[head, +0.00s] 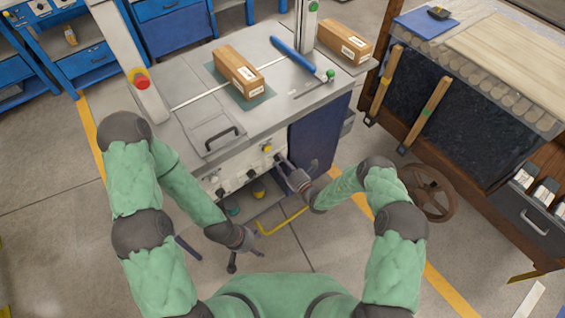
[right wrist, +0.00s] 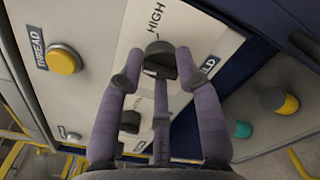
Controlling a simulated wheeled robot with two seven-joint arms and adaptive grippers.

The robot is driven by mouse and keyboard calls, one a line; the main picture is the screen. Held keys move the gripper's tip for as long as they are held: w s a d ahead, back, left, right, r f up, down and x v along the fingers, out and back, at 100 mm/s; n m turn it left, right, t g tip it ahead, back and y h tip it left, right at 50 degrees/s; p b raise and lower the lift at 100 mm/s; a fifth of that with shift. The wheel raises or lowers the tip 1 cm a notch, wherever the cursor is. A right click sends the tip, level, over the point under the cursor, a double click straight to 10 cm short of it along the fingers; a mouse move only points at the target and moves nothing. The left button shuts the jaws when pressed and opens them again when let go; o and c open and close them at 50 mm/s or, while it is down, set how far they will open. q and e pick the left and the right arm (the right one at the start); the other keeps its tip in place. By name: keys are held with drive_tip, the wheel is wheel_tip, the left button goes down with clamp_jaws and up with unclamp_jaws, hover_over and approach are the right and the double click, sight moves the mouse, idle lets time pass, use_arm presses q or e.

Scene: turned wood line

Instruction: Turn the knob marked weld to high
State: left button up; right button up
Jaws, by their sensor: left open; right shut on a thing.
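The dark weld knob (right wrist: 160,58) sits on the white panel in the right wrist view, below the printed word HIGH (right wrist: 156,22). A label ending in LD (right wrist: 207,66) is partly hidden by a finger. My right gripper (right wrist: 166,74) is shut on this knob, its purple-grey fingers around it. The knob's pointer direction is not clear. In the head view my right gripper (head: 286,166) is at the right end of the machine's front panel. My left gripper (head: 252,243) is open and empty, low in front of the machine.
A second dark knob (right wrist: 130,121) is beside the gripped one. A yellow button (right wrist: 64,60) is by the THREAD label. Boxes (head: 238,72) and a blue bar (head: 297,57) lie on the machine top. A handwheel (head: 428,192) is at the right.

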drive_tip(key=m, duration=1.2)
drive_tip(key=shift+w+d+r+m+b, duration=0.1)
drive_tip(key=shift+w+d+m+b, duration=0.2)
idle(0.4)
drive_tip(key=o, duration=1.1)
drive_tip(key=shift+o, duration=0.2)
drive_tip(key=shift+s+a, duration=0.1)
drive_tip(key=shift+s, duration=0.05)
drive_tip(key=v, duration=1.2)
